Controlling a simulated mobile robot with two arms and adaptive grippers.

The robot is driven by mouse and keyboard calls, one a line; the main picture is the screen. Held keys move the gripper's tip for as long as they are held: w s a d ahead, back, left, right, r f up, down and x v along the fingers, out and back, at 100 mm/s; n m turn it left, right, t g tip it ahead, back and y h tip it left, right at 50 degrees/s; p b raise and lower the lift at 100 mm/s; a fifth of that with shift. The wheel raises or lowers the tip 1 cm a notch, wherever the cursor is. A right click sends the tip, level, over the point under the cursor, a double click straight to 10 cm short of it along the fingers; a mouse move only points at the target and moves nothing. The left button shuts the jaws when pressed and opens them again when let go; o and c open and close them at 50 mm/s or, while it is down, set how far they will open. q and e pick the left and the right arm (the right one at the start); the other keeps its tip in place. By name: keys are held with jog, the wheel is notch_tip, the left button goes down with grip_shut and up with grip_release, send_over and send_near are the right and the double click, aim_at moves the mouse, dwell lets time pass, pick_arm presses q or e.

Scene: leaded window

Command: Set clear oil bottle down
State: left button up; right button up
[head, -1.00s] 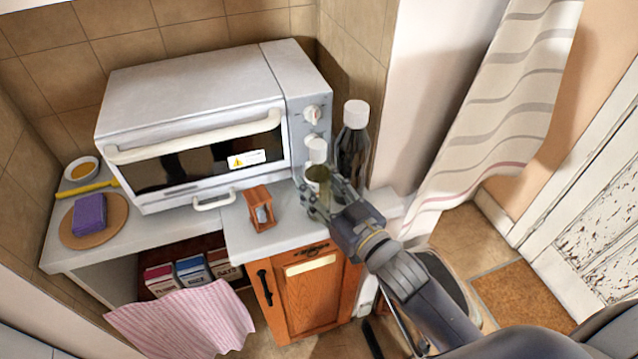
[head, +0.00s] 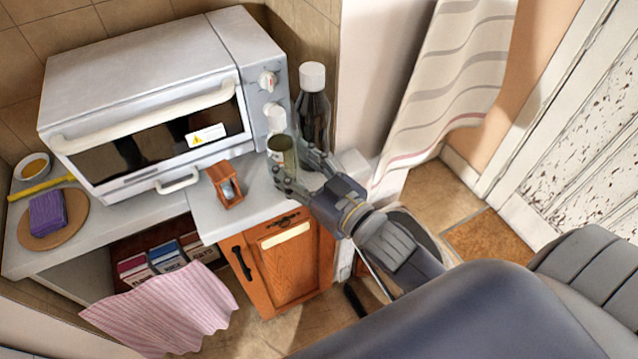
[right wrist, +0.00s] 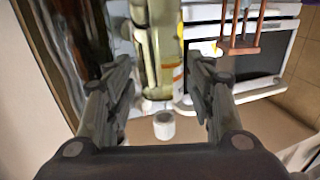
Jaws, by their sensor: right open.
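The clear oil bottle (head: 283,152), see-through with a yellow-green tint, stands upright on the counter's right part, in front of the oven's control side. It also shows between the fingers in the right wrist view (right wrist: 166,55). My right gripper (head: 300,172) is open around its lower part, with a finger on either side. In the right wrist view the open fingers (right wrist: 163,90) show gaps to the bottle. The bottle's base is partly hidden by the fingers. My left gripper is not in view.
A tall dark bottle (head: 313,115) with a white cap stands close behind the right fingers. A wooden hourglass (head: 226,186) stands left of the clear bottle. The white oven (head: 150,75) fills the back. A purple sponge (head: 47,212) lies on a round board far left.

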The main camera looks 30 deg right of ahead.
jog(key=b+v, duration=0.1)
jog(key=v, duration=0.7)
jog(key=shift+s+b, duration=0.3)
jog(key=shift+b, duration=0.05)
jog(key=shift+d, duration=0.1)
jog(key=s+d+f+m+g+h, duration=0.1)
jog(key=d+f+g, duration=0.1)
jog(key=f, duration=1.1)
jog(key=s+d+f+g+h, duration=0.2)
jog(key=f+g, duration=0.1)
jog(key=f, duration=1)
jog(key=s+d+f+m+g+h, duration=0.1)
jog(key=d+f+g, duration=0.15)
jog(key=f, duration=1.05)
jog(key=s+a+f+n+g+h, duration=0.1)
jog(key=s+f+g, duration=0.7)
jog(key=s+f, duration=1.5)
jog(key=s, duration=0.4)
jog(key=shift+s+a+f+g, duration=0.25)
jog(key=shift+s+f+g, duration=0.05)
jog(key=shift+s+g, duration=0.05)
